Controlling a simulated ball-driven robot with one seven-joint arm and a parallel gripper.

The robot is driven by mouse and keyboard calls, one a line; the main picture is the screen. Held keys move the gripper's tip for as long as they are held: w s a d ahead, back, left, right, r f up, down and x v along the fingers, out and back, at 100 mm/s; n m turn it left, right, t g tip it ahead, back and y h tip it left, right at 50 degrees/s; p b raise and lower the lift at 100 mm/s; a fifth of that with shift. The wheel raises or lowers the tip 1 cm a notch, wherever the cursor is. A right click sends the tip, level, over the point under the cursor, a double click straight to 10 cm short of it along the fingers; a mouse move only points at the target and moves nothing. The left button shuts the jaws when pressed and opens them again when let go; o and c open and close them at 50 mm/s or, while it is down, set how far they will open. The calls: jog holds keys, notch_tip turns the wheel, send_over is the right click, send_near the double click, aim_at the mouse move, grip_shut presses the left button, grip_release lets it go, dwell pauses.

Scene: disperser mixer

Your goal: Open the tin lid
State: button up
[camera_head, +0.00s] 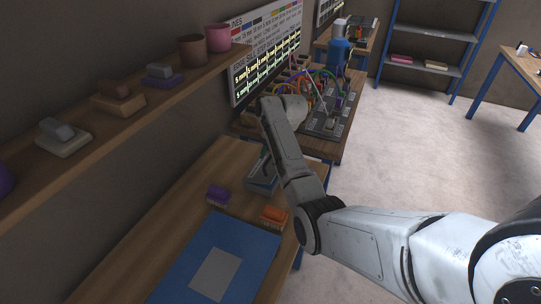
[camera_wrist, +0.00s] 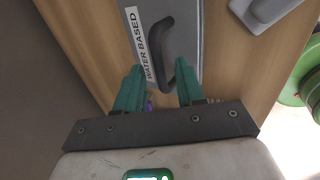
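The tin shows in the wrist view as a grey lid (camera_wrist: 188,22) with a white "WATER BASED" label (camera_wrist: 143,42) and a dark curved handle (camera_wrist: 158,42). My gripper (camera_wrist: 160,78) is open, with its two teal fingers apart at the near end of the handle. The handle's near end lies close to the right finger; I cannot tell whether they touch. In the head view a grey tin (camera_head: 262,180) stands on the wooden bench, partly hidden by my arm.
A purple block (camera_head: 217,195), an orange block (camera_head: 273,215) and a blue mat (camera_head: 185,270) with a grey square lie on the bench. A wall shelf (camera_head: 120,125) with several blocks and two pots runs along the left. A cable-covered console (camera_head: 330,120) stands on the table beyond.

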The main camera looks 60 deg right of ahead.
jog(key=shift+c, duration=0.4)
grip_shut()
